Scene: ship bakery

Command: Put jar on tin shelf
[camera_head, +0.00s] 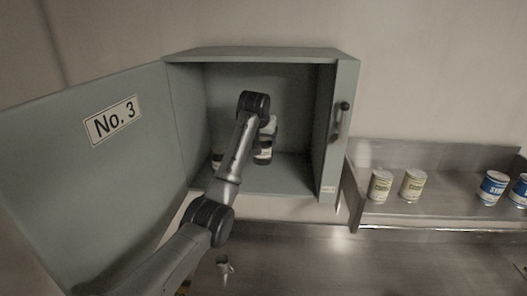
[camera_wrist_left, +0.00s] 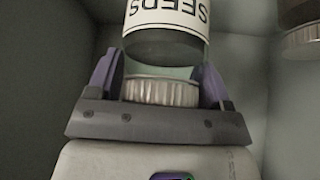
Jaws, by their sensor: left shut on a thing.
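A jar with a white label reading SEEDS (camera_wrist_left: 165,22) and a ribbed pale lid (camera_wrist_left: 160,92) shows upside down in the left wrist view. My left gripper (camera_wrist_left: 160,78) is shut on this jar, with a purple finger on each side of its lid end. In the head view my left gripper (camera_head: 268,128) is inside the open wall cabinet, and the jar (camera_head: 263,154) shows below it, partly hidden. I cannot tell whether the jar touches the cabinet floor. The tin shelf (camera_head: 440,208) is a metal ledge right of the cabinet. My right gripper is not in view.
The grey-green cabinet (camera_head: 285,178) has its door marked No. 3 (camera_head: 95,150) swung open left. Another jar (camera_head: 217,158) stands inside, partly behind my arm. Two pale tins (camera_head: 381,186) and two blue tins (camera_head: 492,187) stand on the shelf, with free room between the pairs.

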